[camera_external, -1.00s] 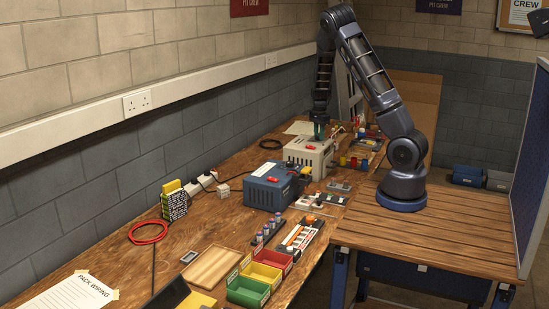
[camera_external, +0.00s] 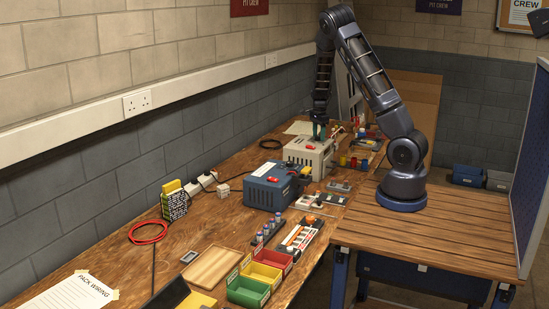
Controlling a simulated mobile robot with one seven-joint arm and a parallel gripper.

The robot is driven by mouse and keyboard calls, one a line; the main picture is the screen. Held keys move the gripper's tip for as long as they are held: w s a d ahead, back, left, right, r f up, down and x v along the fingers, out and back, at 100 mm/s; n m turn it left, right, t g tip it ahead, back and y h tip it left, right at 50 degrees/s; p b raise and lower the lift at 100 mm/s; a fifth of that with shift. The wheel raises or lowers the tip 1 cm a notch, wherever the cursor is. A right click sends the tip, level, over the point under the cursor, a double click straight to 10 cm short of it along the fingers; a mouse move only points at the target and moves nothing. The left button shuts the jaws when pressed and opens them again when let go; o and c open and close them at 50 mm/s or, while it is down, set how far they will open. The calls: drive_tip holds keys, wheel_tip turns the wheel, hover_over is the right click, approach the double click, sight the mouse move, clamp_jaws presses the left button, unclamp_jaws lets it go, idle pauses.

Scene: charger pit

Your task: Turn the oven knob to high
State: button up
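No oven is in view that I can make out. My gripper (camera_external: 319,132) points down at the top of a cream box-shaped unit (camera_external: 307,153) on the workbench, towards its back. Green tips show at its end, close to the top of the unit. At this size I cannot tell whether they touch it, or whether they are apart or closed. Any knob under the fingers is hidden or too small to see.
A blue box unit (camera_external: 269,187) with a red part on top stands in front of the cream one. Green, yellow and red bins (camera_external: 247,291), a wooden tray (camera_external: 212,266) and a red cable loop (camera_external: 148,233) lie nearer.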

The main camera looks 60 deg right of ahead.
sight(319, 136)
wheel_tip(319, 136, up, 11)
idle(0.7)
drive_tip(key=shift+f, duration=0.1)
drive_tip(key=s+a+r+n+t+y, duration=0.1)
drive_tip(key=s+a+r+n, duration=0.1)
drive_tip(key=a+r+n, duration=0.4)
drive_tip(key=s+a+r+n, duration=0.2)
drive_tip(key=a+r, duration=0.1)
drive_tip(key=a, duration=0.6)
drive_tip(key=s+a+r+n+t+y, duration=0.1)
drive_tip(key=s+a+r+n, duration=0.3)
drive_tip(key=a, duration=0.3)
drive_tip(key=s+a+r+n+t+h, duration=0.1)
drive_tip(key=s+a+r+n, duration=0.2)
drive_tip(key=s+a+n, duration=0.3)
drive_tip(key=s+a+r+n+t+h, duration=0.1)
drive_tip(key=s+a+r+n, duration=0.2)
drive_tip(key=s+a+n, duration=0.4)
drive_tip(key=s+a, duration=0.2)
drive_tip(key=s, duration=0.1)
drive_tip(key=shift+s+a+t, duration=0.25)
drive_tip(key=shift+t, duration=0.05)
idle(1.3)
